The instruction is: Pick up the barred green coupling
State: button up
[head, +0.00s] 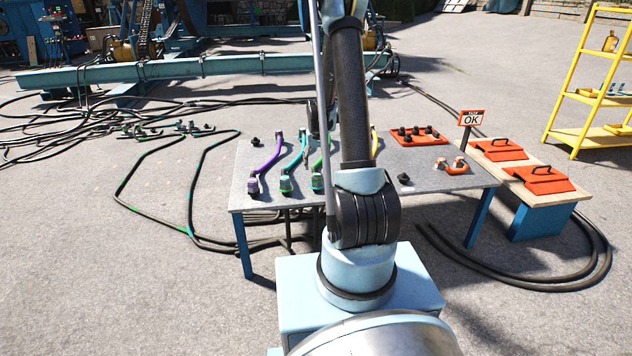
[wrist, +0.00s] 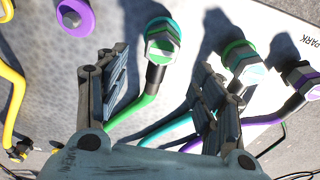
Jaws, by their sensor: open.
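My gripper (wrist: 160,68) is open, with one finger on each side of this coupling and hose in the picture. I see no contact, and the height gap cannot be judged. A second coupling with a green ring (wrist: 241,62) ends a teal hose, beyond the right finger. Bar marks are too small to make out on either.
A purple-hose coupling (wrist: 302,80) lies at the right, and a yellow hose (wrist: 14,100) and purple round piece (wrist: 75,17) at the left. The grey table (head: 220,195) also bears an orange tray (head: 418,140). A bench with orange lids (head: 540,180) stands right of it.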

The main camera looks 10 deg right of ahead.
aim_at(316, 173)
jog(key=shift+w+f, duration=0.2)
jog(key=shift+f, duration=1.8)
jog(key=shift+w+f, duration=0.2)
jog(key=shift+f, duration=1.8)
jog(key=shift+c, duration=0.6)
jog(key=c, duration=1.1)
